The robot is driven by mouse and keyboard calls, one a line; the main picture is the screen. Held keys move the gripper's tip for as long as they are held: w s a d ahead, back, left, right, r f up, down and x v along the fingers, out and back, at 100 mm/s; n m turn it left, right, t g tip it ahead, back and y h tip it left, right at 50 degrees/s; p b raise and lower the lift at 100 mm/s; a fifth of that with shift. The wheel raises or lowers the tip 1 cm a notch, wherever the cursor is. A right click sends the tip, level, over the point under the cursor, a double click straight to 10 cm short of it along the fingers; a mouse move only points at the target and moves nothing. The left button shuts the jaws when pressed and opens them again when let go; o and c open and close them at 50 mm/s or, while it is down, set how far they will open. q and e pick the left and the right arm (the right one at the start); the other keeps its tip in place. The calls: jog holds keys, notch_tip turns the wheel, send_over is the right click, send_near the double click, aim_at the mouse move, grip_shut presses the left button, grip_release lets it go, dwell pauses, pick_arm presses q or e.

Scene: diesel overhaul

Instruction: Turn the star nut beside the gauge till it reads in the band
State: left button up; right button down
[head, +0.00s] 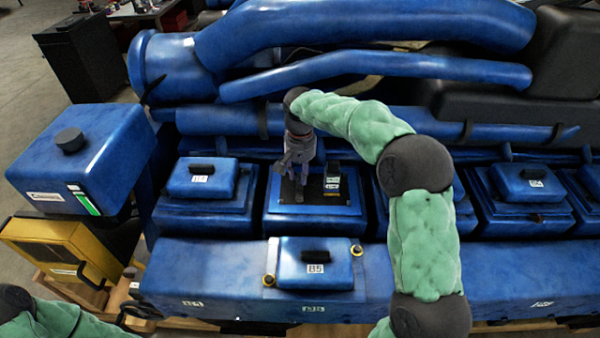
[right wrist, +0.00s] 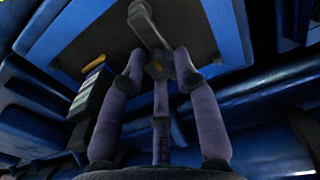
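My right gripper (head: 296,178) reaches down over the open top of a blue housing in the middle of the engine row. A small box with a pale green and white face, apparently the gauge (head: 333,183), stands just right of it; its reading is too small to make out. In the right wrist view my three fingers (right wrist: 160,62) point at the end of a grey lever (right wrist: 148,24). A small brownish part (right wrist: 156,68) shows between the fingertips, perhaps the star nut. I cannot tell whether the fingers touch it. My left gripper is out of view.
A blue cover marked B5 (head: 316,262) sits on the front ledge. Closed blue covers (head: 203,178) (head: 530,182) stand on both sides. Large blue pipes (head: 375,72) run behind. A yellow box (head: 60,250) stands at the left.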

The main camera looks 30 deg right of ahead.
jog(key=shift+s+a+f+n, duration=0.1)
jog(key=shift+n, duration=0.2)
jog(key=n+p, duration=0.1)
jog(key=n, duration=0.3)
jog(key=shift+n, duration=0.3)
jog(key=n+p, duration=0.1)
jog(key=n, duration=0.4)
jog(key=shift+f, duration=0.1)
jog(key=n+p, duration=0.1)
jog(key=n, duration=0.4)
jog(key=shift+n+p, duration=0.3)
jog(key=shift+n, duration=0.1)
jog(key=n+p, duration=0.1)
jog(key=n, duration=0.4)
jog(key=shift+n, duration=0.4)
jog(key=shift+d, duration=0.2)
